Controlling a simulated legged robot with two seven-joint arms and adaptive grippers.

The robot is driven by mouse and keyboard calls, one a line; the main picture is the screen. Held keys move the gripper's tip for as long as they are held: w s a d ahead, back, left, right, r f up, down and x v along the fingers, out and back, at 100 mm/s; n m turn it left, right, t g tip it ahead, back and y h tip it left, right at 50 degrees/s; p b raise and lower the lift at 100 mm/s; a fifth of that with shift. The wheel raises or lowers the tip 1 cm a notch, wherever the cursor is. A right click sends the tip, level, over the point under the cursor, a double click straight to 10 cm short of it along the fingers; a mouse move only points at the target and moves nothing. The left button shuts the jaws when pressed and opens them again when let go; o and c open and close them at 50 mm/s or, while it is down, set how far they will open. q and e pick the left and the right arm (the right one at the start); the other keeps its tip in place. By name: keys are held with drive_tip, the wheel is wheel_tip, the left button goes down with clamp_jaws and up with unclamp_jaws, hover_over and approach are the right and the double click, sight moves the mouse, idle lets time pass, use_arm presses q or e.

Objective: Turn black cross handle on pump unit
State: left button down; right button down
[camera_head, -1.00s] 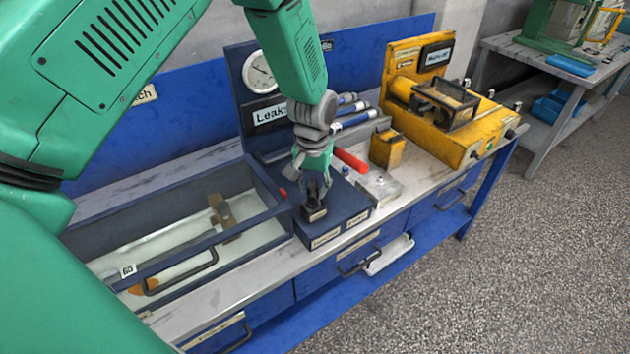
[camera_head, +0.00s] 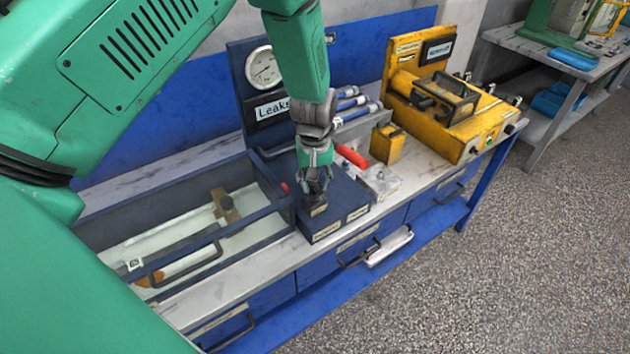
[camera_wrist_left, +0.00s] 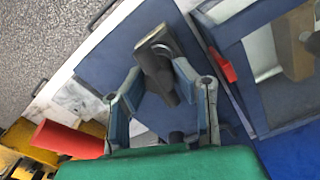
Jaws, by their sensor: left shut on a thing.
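The dark blue pump unit (camera_head: 328,228) stands on the workbench, with a round gauge and a "Leaks" label on its back panel. My left gripper (camera_head: 318,196) points down over its top near the front left corner. In the left wrist view, my left gripper (camera_wrist_left: 158,84) has a finger on each side of the black handle (camera_wrist_left: 158,62) and is shut on it. The handle's cross shape cannot be made out, as the fingers hide much of it in the head view. My right gripper is not in view.
A yellow pump machine (camera_head: 460,130) and a small yellow box (camera_head: 387,144) stand further right.

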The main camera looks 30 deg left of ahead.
use_arm(q)
drive_tip(key=shift+s+d+f, duration=0.15)
drive_tip(key=shift+s+f, duration=0.1)
drive_tip(key=shift+s, duration=0.1)
drive_tip(key=c, duration=1.3)
unclamp_jaws()
drive_tip(key=shift+w+r, duration=0.15)
drive_tip(key=shift+w+r, duration=0.15)
drive_tip(key=shift+r, duration=0.15)
wheel_tip(320, 180, up, 11)
drive_tip(key=shift+r, duration=0.1)
